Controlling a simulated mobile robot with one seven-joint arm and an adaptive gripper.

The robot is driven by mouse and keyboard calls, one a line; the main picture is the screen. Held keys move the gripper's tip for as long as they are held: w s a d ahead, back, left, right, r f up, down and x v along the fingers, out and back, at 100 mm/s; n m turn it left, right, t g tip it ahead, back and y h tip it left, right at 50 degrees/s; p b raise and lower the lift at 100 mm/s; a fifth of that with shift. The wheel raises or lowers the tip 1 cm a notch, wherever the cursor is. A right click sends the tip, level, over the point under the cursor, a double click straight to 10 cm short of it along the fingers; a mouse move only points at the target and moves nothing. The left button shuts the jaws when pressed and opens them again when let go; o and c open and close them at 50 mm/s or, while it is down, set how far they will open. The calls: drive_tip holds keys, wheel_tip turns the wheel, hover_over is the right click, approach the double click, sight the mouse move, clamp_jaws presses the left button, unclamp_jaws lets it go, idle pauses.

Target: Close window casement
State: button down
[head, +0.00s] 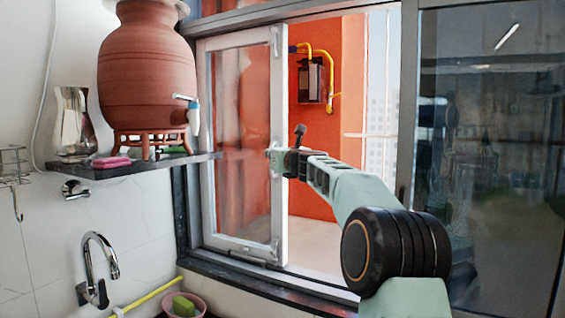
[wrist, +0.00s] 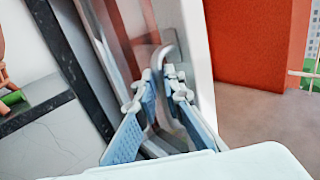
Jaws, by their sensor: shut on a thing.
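The window casement (head: 275,200) is a white-framed glass panel, hinged at the left and standing open at an angle to the window opening. Its white frame also fills the upper middle of the wrist view (wrist: 196,50). My gripper (head: 282,160) is at the casement's free right edge, about halfway up. In the wrist view, my gripper's two pale blue fingers (wrist: 168,92) are closed around the metal casement handle (wrist: 168,55). Part of the handle is hidden between the fingers.
A clay waterpot (head: 147,75) stands on a dark shelf (head: 110,170) to the left, beside a glass jug (head: 73,122) and a pink soap (head: 111,162). A tap (head: 98,265) is below. A dark sill (head: 285,284) runs under the window. A fixed dark glass pane (head: 490,150) is at right.

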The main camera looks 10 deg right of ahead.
drive_tip(key=shift+a+f, duration=0.15)
drive_tip(key=shift+a, duration=0.45)
drive_tip(key=c, duration=2.4)
unclamp_jaws()
drive_tip(key=shift+a, duration=0.1)
drive_tip(key=o, duration=0.4)
drive_tip(key=shift+s+a, duration=0.2)
drive_tip(key=shift+c, duration=0.2)
drive_tip(key=shift+d, duration=0.1)
drive_tip(key=shift+d, duration=0.15)
drive_tip(key=s+d, duration=0.1)
drive_tip(key=s, duration=1.1)
drive_tip(key=shift+d, duration=0.35)
